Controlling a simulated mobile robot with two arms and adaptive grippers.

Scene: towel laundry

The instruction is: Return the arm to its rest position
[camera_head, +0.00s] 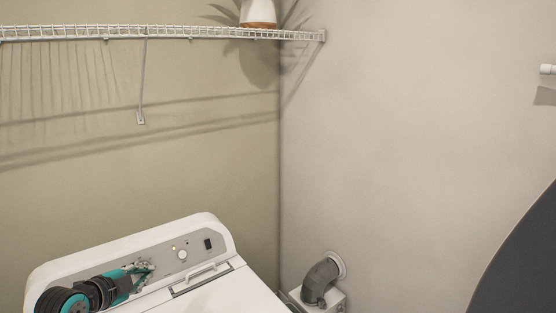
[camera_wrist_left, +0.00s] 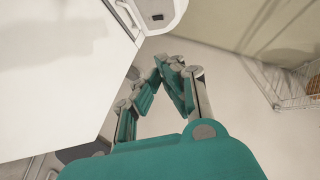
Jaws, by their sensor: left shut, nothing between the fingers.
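My left gripper (camera_head: 144,268) reaches in from the lower left in the head view, in front of the control panel of a white washing machine (camera_head: 225,291). In the left wrist view the teal fingers of this gripper (camera_wrist_left: 166,66) come together at the tips, with nothing held between them. My right gripper shows in neither view.
A white wire shelf (camera_head: 110,33) runs along the back wall, with a potted plant (camera_head: 258,13) at its right end. A grey duct (camera_head: 320,278) meets the right wall near the corner. A dark curved object (camera_head: 525,265) fills the lower right. The middle space is free.

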